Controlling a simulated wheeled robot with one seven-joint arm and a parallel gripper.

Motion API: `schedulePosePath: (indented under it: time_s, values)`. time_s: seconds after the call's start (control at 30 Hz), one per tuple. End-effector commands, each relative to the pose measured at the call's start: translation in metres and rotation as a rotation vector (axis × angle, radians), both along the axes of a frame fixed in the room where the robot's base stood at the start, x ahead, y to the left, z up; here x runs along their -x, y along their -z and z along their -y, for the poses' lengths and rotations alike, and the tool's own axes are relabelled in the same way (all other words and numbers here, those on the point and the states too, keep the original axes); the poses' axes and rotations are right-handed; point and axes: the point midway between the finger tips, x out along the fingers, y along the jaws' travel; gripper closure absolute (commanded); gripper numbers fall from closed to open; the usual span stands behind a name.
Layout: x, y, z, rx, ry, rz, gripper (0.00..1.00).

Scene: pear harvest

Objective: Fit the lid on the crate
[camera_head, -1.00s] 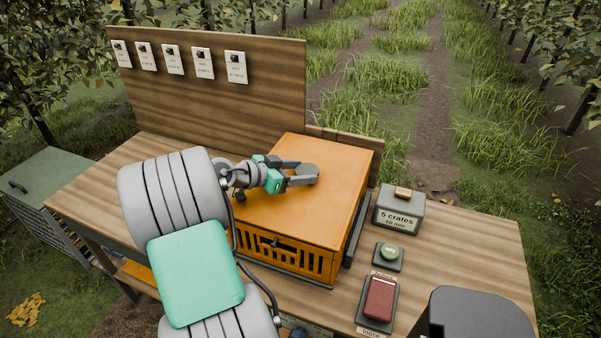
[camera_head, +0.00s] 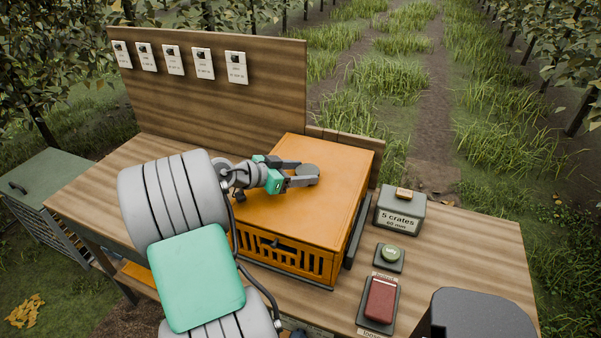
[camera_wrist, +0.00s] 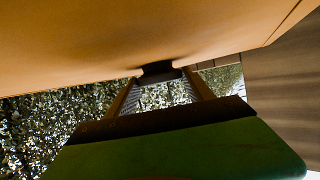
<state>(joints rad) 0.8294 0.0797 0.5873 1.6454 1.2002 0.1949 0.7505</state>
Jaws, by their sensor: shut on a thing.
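The orange lid (camera_head: 330,205) lies flat over the orange slatted crate (camera_head: 290,258) on the wooden bench, and their edges look lined up. From this angle I cannot tell whether the lid is fully seated. My gripper (camera_head: 303,177) reaches in from the left, low over the lid's top, and is shut on the grey round knob (camera_head: 309,170) at the lid's middle. In the wrist view the fingers (camera_wrist: 160,85) close around the dark knob (camera_wrist: 159,69) against the lid's orange surface (camera_wrist: 110,35). The crate's inside is hidden.
A wooden backboard (camera_head: 210,100) with several tags stands behind. A dark rail (camera_head: 354,230) runs along the crate's right side.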

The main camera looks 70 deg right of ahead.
Motion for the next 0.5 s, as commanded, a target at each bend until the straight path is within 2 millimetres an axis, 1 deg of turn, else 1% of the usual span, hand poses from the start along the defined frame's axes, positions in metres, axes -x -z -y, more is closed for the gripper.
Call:
schedulePosePath:
  time_s: [0.5]
  values:
    - [-0.0001, 0.0108, 0.0002, 0.001, 0.000, 0.000, 0.96]
